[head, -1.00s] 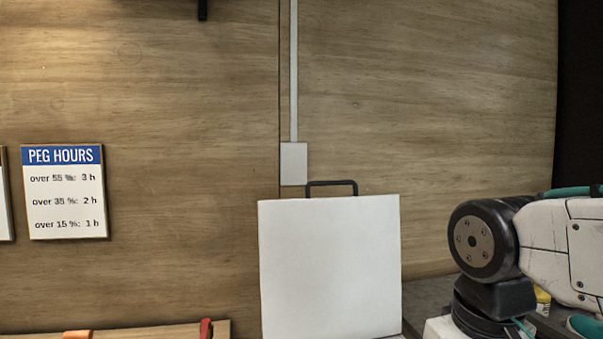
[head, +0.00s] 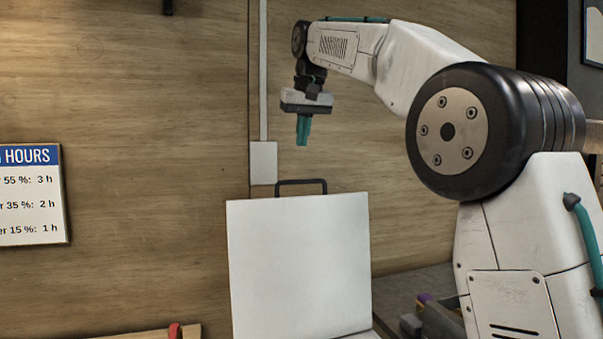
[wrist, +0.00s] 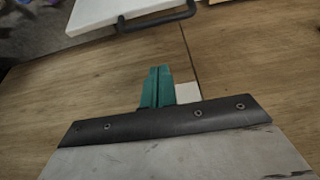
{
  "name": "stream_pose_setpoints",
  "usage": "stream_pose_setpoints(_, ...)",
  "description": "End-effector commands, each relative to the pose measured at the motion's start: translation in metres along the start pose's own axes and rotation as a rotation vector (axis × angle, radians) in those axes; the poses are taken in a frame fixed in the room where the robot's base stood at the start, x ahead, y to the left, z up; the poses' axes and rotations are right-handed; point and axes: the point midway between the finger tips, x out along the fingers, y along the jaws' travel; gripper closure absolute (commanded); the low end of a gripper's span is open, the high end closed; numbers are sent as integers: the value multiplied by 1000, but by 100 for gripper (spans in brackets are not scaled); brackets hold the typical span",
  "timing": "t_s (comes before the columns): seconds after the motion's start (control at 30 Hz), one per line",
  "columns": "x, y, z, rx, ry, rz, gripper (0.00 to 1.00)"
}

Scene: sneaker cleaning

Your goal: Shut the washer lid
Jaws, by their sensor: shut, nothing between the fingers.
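The washer lid (head: 300,262) is a white panel standing open and upright in the head view, with a dark bar handle (head: 302,182) on its top edge. In the wrist view the lid (wrist: 97,12) shows at the top, with its handle (wrist: 157,20) near it. My gripper (head: 303,130) has teal fingers, shut and empty, pointing down above the handle in the head view and apart from it. The fingers (wrist: 157,85) also show in the wrist view, with a gap between them and the handle. The washer body is mostly out of view below.
A wooden wall (head: 130,110) stands behind the lid, with a white wall box (head: 263,163) and conduit. A sign (head: 30,195) hangs at the left. A red item (head: 175,331) is at the bottom edge. Small dark and purple items lie at the lower right. Space left of the lid looks free.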

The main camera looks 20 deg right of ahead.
Motion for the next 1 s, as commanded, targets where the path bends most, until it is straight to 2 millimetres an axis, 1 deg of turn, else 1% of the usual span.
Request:
stream_pose_setpoints(0.03,1,-1,-6,0,5,0,100)
stream_pose_setpoints(0.1,2,-1,-11,0,9,0,100)
stream_pose_setpoints(0.17,4,-1,-12,1,10,0,100)
stream_pose_setpoints(0.27,15,-1,-12,1,8,0,100)
stream_pose_setpoints(0.37,32,-1,-12,1,7,0,100)
stream_pose_setpoints(0.6,85,0,-12,1,7,0,100)
stream_pose_setpoints(0.7,104,-1,-12,1,9,0,100)
stream_pose_setpoints(0.73,97,-1,-5,1,13,0,100)
stream_pose_setpoints(0.77,94,-1,-1,1,14,-1,100)
stream_pose_setpoints(0.9,90,-1,15,0,14,-1,100)
stream_pose_setpoints(1.0,88,-1,21,0,13,-1,100)
